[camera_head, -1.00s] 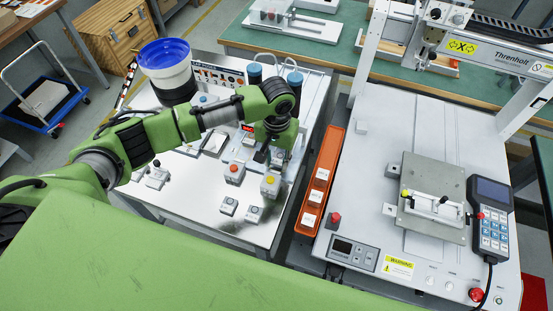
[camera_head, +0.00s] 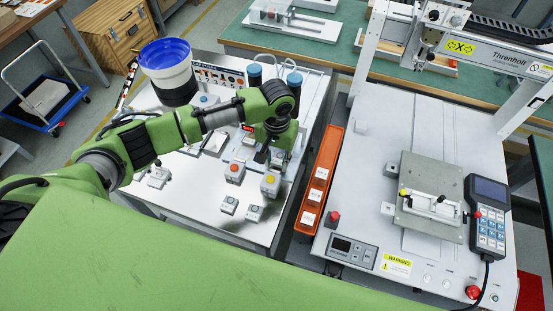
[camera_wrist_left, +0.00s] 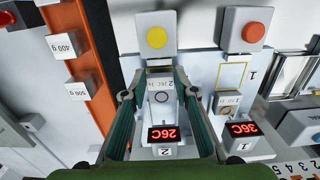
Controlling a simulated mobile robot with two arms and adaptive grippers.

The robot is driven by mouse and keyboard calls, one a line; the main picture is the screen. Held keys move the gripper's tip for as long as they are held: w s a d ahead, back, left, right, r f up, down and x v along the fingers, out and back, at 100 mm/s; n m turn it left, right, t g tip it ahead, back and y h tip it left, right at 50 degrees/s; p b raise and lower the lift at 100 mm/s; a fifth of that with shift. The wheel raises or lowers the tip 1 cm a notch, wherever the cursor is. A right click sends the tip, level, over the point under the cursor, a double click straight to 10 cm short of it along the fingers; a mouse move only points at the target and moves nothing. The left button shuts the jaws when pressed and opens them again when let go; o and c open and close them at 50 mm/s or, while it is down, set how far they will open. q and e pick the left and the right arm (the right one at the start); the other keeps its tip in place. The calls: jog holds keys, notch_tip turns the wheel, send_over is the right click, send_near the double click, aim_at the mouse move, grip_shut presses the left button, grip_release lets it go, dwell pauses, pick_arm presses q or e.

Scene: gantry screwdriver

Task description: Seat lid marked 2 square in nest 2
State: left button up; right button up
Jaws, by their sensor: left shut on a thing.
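My left gripper (camera_wrist_left: 158,94) is shut around a pale block marked 2 (camera_wrist_left: 160,84), which looks like the lid. Its fingers lie on both sides of it. The block lines up with the station labelled 2 (camera_wrist_left: 165,152), which has a red display, and with the yellow-button box (camera_wrist_left: 156,36). I cannot tell whether the lid rests in nest 2 or is just above it. In the head view, my left gripper (camera_head: 268,157) points down behind the yellow-button box (camera_head: 270,184), and the lid is hidden. My right gripper is not in view.
A red-button box (camera_head: 234,173) and a station labelled 1 stand beside it. An orange tray (camera_head: 322,178) with weights lines the table edge. The gantry machine (camera_head: 385,120) stands to the right.

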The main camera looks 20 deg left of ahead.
aim_at(276, 165)
pick_arm(q)
jog(key=shift+f, duration=0.6)
jog(key=o, duration=1)
jog(key=shift+r, duration=0.1)
notch_tip(276, 165, up, 12)
jog(key=shift+f, duration=0.1)
jog(key=shift+s+f, duration=0.1)
